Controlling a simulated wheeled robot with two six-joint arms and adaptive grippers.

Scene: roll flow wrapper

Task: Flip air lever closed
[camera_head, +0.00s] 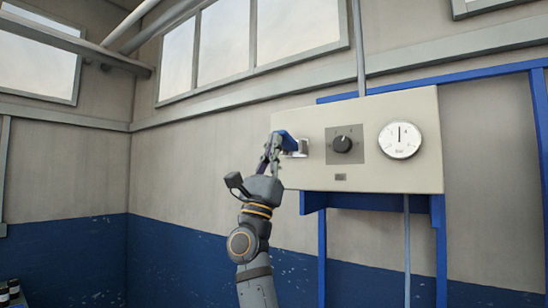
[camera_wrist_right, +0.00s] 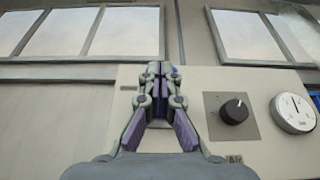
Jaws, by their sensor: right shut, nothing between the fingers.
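The blue air lever (camera_head: 288,141) sticks out at the left end of the pale control panel (camera_head: 305,176), with a light mount (camera_head: 302,148) beside it. My right gripper (camera_head: 275,140) is shut and empty, its fingertips up against or just beside the lever. I cannot tell whether they touch. In the wrist view the shut fingers (camera_wrist_right: 159,70) cover most of the lever, and only a small blue bit (camera_wrist_right: 175,69) shows by the tips. My left gripper is not in view.
A black rotary knob (camera_head: 342,144) and a round white gauge (camera_head: 400,140) sit on the panel to the right of the lever. A blue frame (camera_head: 441,250) carries the panel. The wall left of my arm is clear. Several dark bottles (camera_head: 12,290) stand at the lower left.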

